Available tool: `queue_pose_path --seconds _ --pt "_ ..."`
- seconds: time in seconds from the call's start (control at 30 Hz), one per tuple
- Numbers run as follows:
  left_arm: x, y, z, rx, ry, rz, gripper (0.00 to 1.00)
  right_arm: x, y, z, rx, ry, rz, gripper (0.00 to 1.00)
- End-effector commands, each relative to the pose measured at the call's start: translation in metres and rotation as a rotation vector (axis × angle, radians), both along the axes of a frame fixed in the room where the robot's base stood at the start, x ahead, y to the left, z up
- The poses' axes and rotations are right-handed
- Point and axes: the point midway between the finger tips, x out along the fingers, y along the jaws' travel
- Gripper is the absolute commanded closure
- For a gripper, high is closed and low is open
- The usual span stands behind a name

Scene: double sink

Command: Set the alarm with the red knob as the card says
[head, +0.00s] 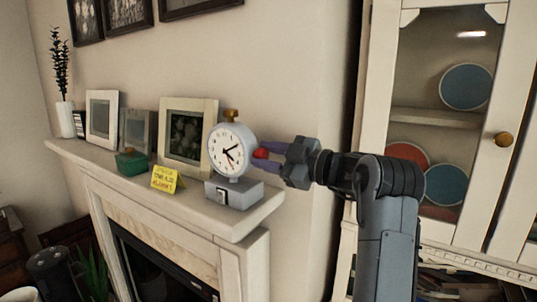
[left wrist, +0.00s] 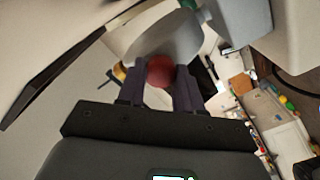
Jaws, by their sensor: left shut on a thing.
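The alarm clock (head: 232,149) stands on a grey base (head: 233,193) at the right end of the mantel. It has a white dial with black hands and a brass knob (head: 230,114) on top. The red knob (head: 261,153) sticks out from the clock's right side. My left gripper (head: 264,154) reaches it from the right and is shut on it. In the left wrist view the red knob (left wrist: 160,71) sits between the two fingers, with the clock's grey body (left wrist: 165,38) behind. The yellow card (head: 165,179) stands left of the base; its writing is too small to read surely. My right gripper is not in view.
A green box (head: 132,163), several picture frames (head: 187,137) and a white vase (head: 66,119) stand farther left on the mantel (head: 110,165). A glass-door cabinet (head: 378,98) with plates stands to the right, behind my arm.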

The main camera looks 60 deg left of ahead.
Motion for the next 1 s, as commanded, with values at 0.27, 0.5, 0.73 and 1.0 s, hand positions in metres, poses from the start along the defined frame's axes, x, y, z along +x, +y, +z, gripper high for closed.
queue_pose_path --seconds 0.27,0.5,0.73,1.0 --pt "0.0003 0.0003 -0.0010 0.027 -0.053 -0.001 0.95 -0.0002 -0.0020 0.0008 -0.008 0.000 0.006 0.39" --pt "0.0003 0.0003 -0.0013 0.029 -0.057 -0.001 0.95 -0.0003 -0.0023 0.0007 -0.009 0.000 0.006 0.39" --pt "0.0003 0.0004 -0.0012 0.029 -0.056 -0.001 0.50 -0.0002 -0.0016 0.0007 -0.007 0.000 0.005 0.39" --pt "0.0001 0.0001 -0.0006 0.030 -0.057 0.000 0.39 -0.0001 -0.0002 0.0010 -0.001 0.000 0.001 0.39"
